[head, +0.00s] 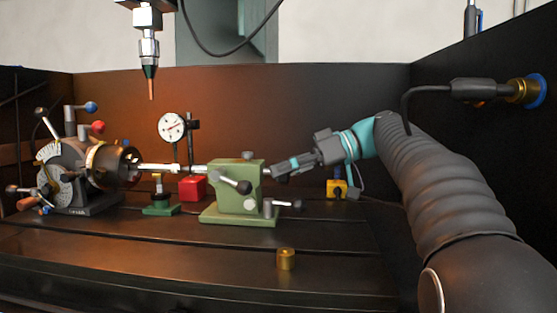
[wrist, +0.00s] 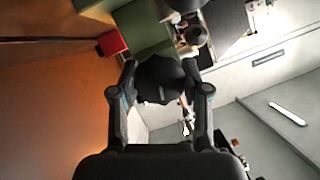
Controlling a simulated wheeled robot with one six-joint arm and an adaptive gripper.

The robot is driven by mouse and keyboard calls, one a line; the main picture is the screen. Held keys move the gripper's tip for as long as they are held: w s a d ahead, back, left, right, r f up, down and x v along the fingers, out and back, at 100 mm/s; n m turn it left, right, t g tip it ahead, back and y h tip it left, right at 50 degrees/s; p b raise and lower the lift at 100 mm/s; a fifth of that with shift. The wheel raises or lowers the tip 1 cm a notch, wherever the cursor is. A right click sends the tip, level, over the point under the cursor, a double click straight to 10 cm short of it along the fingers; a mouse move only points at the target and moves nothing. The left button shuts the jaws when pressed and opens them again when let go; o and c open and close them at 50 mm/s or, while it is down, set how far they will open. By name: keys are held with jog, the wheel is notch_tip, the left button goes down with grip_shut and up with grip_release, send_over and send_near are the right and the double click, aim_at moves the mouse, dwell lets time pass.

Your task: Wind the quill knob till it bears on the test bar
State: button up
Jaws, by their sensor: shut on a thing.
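The green tailstock (head: 237,190) stands mid-bench in the head view, with a lever handle on its front. Its quill (head: 199,169) points left toward the light metal test bar (head: 155,167), which the dark chuck (head: 112,167) holds. I cannot tell whether the quill tip and bar touch. My gripper (head: 277,172) is at the tailstock's right end. In the wrist view, my gripper (wrist: 160,74) is shut on the dark, round quill knob (wrist: 160,84), one finger on each side.
A dial gauge (head: 172,128) stands behind the bar. A red block (head: 192,189) sits left of the tailstock. A brass cylinder (head: 286,259) stands in front on the slotted bench. A tool spindle (head: 149,50) hangs above. A dark wall (head: 480,75) closes the right side.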

jog(key=shift+w+r+m+g+p, duration=0.2)
jog(key=shift+m+g+p, duration=0.1)
jog(key=shift+m+p, duration=0.45)
jog(key=shift+f+m+y, duration=0.25)
jog(key=shift+y, duration=0.05)
jog(key=o, duration=1.1)
jog(key=shift+o, duration=0.2)
jog(key=v, duration=0.7)
jog(key=shift+d, duration=0.2)
